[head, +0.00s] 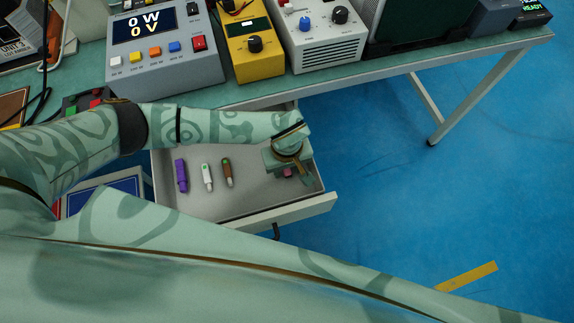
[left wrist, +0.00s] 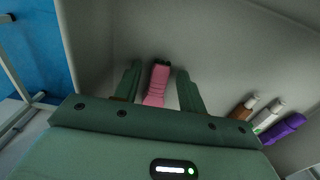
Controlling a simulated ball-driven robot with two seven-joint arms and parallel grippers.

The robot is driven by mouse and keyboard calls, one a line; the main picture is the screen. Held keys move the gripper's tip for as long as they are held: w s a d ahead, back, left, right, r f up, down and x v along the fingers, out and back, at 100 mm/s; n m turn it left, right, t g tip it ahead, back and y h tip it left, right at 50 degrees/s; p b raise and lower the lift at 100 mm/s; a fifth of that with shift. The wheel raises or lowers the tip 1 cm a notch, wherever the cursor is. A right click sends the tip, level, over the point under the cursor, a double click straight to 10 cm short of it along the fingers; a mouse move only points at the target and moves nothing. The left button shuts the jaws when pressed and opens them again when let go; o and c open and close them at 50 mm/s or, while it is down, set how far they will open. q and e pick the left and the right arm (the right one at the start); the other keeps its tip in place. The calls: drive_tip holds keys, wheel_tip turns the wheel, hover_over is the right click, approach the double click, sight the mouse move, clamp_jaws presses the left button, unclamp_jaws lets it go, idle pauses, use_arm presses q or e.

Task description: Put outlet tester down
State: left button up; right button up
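A small pink object with a dark end, likely the outlet tester (left wrist: 156,86), is in the open drawer (head: 240,207). In the left wrist view it is between the two fingers of my left gripper (left wrist: 160,82), with a narrow gap visible on each side. In the head view only a bit of the pink outlet tester (head: 288,172) shows below my left gripper (head: 291,174), at the drawer's right end. The left gripper points down into the drawer and looks open. Whether the tester touches the drawer floor is hard to tell. My right gripper is not in view.
A purple stick (head: 181,175), a white one (head: 207,176) and a brown one (head: 228,172) lie in the drawer, left of my gripper. The bench (head: 400,62) above holds a grey power meter (head: 160,50), a yellow device (head: 252,48) and a white device (head: 325,42).

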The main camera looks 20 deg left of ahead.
sight(287, 170)
use_arm(q)
drive_tip(key=shift+r, duration=0.15)
wheel_tip(287, 170, up, 12)
drive_tip(key=p, duration=0.4)
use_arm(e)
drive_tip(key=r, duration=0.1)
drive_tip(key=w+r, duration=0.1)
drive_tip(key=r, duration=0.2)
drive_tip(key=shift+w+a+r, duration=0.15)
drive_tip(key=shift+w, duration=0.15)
